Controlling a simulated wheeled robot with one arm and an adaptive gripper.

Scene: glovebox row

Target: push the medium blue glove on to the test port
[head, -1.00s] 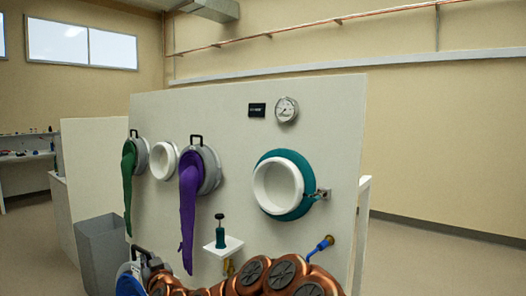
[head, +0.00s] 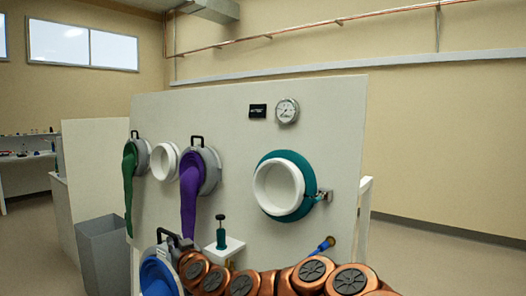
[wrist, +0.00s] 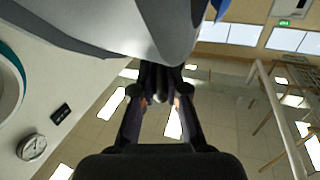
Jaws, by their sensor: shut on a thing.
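The blue glove (head: 155,279) is at the bottom left of the head view, with a grey ring and a dark handle on top. My gripper (wrist: 158,88) is shut on the glove's handle, and the glove's grey shell (wrist: 120,22) fills the top of the wrist view. The white port (head: 278,189) with a teal ring (head: 310,178) around it and a latch at its right is on the panel below a gauge; I take it as the test port. The held glove is below and left of this port, apart from it. The glove's far side is hidden.
Green (head: 128,185) and purple (head: 191,200) gloves hang from the panel's left ports, with an empty white port (head: 165,162) between them. A small shelf (head: 224,248) with a teal pump and a blue-handled valve (head: 322,246) stick out below. A grey bin (head: 103,255) stands at left.

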